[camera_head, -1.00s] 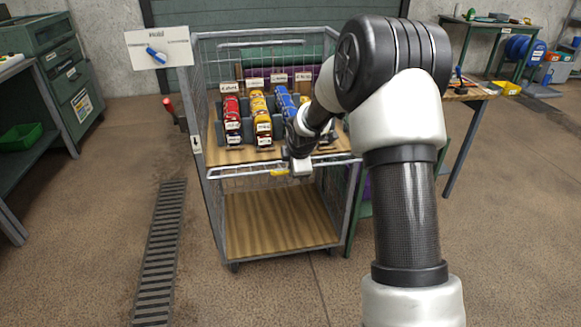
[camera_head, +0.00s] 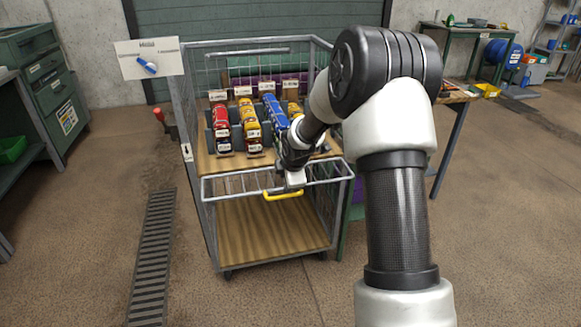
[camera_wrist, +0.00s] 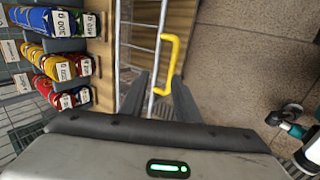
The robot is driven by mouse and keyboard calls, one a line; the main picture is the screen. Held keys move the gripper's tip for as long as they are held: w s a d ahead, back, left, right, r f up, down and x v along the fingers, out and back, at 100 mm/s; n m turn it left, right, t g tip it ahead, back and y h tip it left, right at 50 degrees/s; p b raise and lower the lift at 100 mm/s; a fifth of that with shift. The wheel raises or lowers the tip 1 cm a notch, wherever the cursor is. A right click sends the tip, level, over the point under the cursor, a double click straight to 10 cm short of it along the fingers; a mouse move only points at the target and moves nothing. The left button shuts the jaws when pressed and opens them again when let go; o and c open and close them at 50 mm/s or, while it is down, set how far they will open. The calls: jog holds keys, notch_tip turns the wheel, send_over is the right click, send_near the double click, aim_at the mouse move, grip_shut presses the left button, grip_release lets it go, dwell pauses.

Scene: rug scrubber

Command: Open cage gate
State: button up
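The wire cage (camera_head: 177,110) stands ahead with its front open above the upper shelf. Its gate (camera_head: 232,187) is a low barred panel across the front at shelf height, tilted outward towards me. A yellow handle (camera_head: 283,195) is on the gate's outer rail; it also shows in the wrist view (camera_wrist: 173,62). My gripper (camera_head: 294,183) is at the handle, just above it in the head view. In the wrist view the two dark fingers (camera_wrist: 158,92) are apart, with the handle's near end between or just beyond their tips. Contact cannot be told.
Several red, yellow and blue items with labels (camera_head: 249,125) stand in racks on the upper shelf. The lower shelf (camera_head: 270,228) is empty. Floor in front is clear, with a drain grate (camera_head: 152,260) at left.

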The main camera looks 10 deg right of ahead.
jog(key=p+v, duration=0.4)
jog(key=v, duration=1.1)
jog(key=shift+r, duration=0.15)
jog(key=shift+s, duration=0.1)
